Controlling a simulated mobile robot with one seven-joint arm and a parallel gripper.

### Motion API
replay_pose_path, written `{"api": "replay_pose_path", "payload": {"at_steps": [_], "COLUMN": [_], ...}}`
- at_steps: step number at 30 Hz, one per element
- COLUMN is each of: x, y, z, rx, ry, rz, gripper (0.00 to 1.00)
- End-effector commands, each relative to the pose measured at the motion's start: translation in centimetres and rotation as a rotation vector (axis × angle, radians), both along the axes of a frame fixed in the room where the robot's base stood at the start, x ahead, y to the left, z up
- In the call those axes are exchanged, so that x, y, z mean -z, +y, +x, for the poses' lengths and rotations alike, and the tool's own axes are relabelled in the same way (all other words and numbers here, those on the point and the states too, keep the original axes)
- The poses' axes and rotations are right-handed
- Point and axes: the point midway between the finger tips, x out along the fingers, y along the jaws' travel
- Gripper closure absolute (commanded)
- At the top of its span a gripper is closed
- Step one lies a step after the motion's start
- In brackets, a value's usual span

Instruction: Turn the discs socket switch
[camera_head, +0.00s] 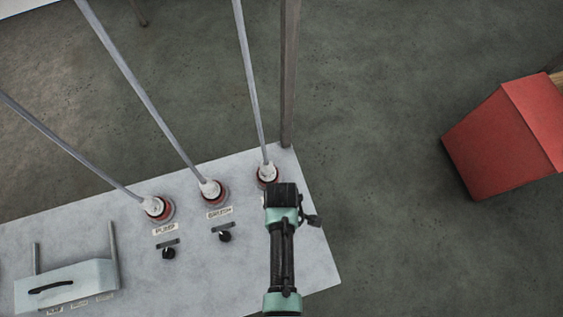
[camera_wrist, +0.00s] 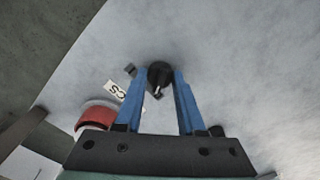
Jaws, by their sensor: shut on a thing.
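The discs switch is a round black knob (camera_wrist: 159,75) with a white mark, on the grey panel (camera_wrist: 235,75) in the wrist view. A partly covered label (camera_wrist: 116,93) beside it shows only a few letters. My gripper (camera_wrist: 160,82) has its blue fingers on both sides of the knob and is shut on it. In the head view my arm comes in from the bottom and hides this knob and its label. A red socket (camera_wrist: 95,116) lies left of the fingers in the wrist view.
Two other black knobs (camera_head: 168,253) (camera_head: 225,236) sit left of my arm, the left one under a PUMP label (camera_head: 165,229). Rods (camera_head: 150,100) rise from the sockets. A pale box (camera_head: 65,285) stands lower left, a red box (camera_head: 505,145) right. Floor is clear between.

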Motion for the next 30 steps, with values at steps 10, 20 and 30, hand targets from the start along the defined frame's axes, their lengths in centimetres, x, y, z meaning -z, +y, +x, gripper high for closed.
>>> {"api": "replay_pose_path", "payload": {"at_steps": [10, 20, 30], "x": [-0.03, -0.03, -0.03], "y": [0.08, 0.09, 0.03], "z": [0.08, 0.07, 0.03], "rx": [-0.033, -0.033, -0.03], "ry": [-0.002, -0.002, 0.0], "rz": [0.001, 0.001, 0.001], "gripper": [1.0, 0.44, 0.32]}}
